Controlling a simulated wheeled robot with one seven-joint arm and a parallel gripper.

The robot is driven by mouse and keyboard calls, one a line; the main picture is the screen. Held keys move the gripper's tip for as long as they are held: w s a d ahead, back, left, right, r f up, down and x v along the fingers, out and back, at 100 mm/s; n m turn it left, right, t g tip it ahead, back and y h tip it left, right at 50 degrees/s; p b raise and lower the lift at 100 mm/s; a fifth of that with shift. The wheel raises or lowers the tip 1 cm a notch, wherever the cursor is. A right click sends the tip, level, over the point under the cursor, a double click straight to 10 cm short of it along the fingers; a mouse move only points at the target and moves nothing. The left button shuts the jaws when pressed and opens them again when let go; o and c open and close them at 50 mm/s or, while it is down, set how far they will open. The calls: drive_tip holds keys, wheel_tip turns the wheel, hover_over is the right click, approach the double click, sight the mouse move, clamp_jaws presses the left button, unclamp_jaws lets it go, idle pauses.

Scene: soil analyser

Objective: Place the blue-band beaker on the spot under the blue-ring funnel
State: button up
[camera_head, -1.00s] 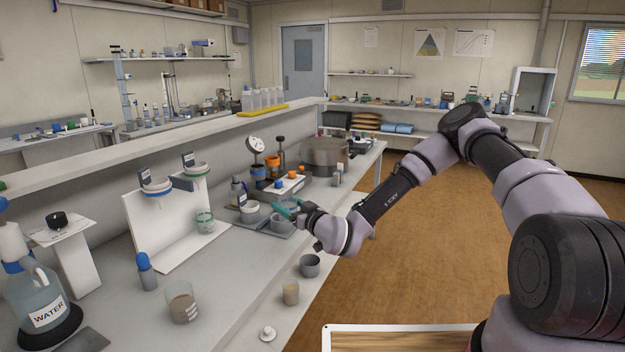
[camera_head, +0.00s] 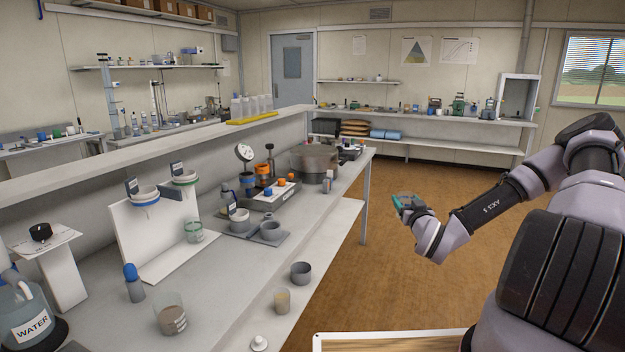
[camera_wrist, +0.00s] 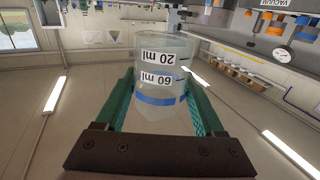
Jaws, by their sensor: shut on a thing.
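The blue-band beaker (camera_wrist: 158,75) is clear, with 20 ml and 60 ml labels and a blue band. It appears upside down in the wrist view. My gripper (camera_wrist: 160,100) is shut on it, one green finger on each side. In the head view my gripper (camera_head: 408,203) is over the open floor, right of the bench; the beaker is hard to make out there. The blue-ring funnel (camera_head: 146,196) is on the left of the white stand (camera_head: 155,240). The spot under it looks empty. A green-band beaker (camera_head: 194,231) stands under the green-ring funnel (camera_head: 185,178).
A blue-capped bottle (camera_head: 134,284) and a beaker of brown matter (camera_head: 171,315) stand before the stand. Grey cups (camera_head: 271,231) and a dial gauge (camera_head: 244,153) are right of it. A lower shelf (camera_head: 325,225) holds a grey cup (camera_head: 300,272) and a beige cup (camera_head: 282,301).

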drive_tip(key=shift+s+r, duration=0.5)
drive_tip(key=shift+s, duration=0.4)
drive_tip(key=shift+a, duration=0.1)
drive_tip(key=w+a+f+n+g+y, duration=0.2)
drive_tip(key=a+n+y, duration=0.45)
drive_tip(key=a, duration=1.75)
drive_tip(key=s+a+n+g+y, duration=0.2)
drive_tip(key=s+a+g+y, duration=0.1)
drive_tip(key=a, duration=1)
drive_tip(key=s+a+f+n+g+y, duration=0.1)
drive_tip(key=s+a+y, duration=0.4)
drive_tip(key=a, duration=0.8)
drive_tip(key=s+n+g, duration=0.1)
drive_tip(key=s+g, duration=0.1)
drive_tip(key=s, duration=0.1)
drive_tip(key=shift+s+a+f+n, duration=0.15)
drive_tip(key=shift+a+n, duration=0.05)
drive_tip(key=shift+n, duration=0.15)
drive_tip(key=shift+y, duration=0.25)
wheel_tip(320, 180, down, 10)
drive_tip(key=shift+r, duration=0.2)
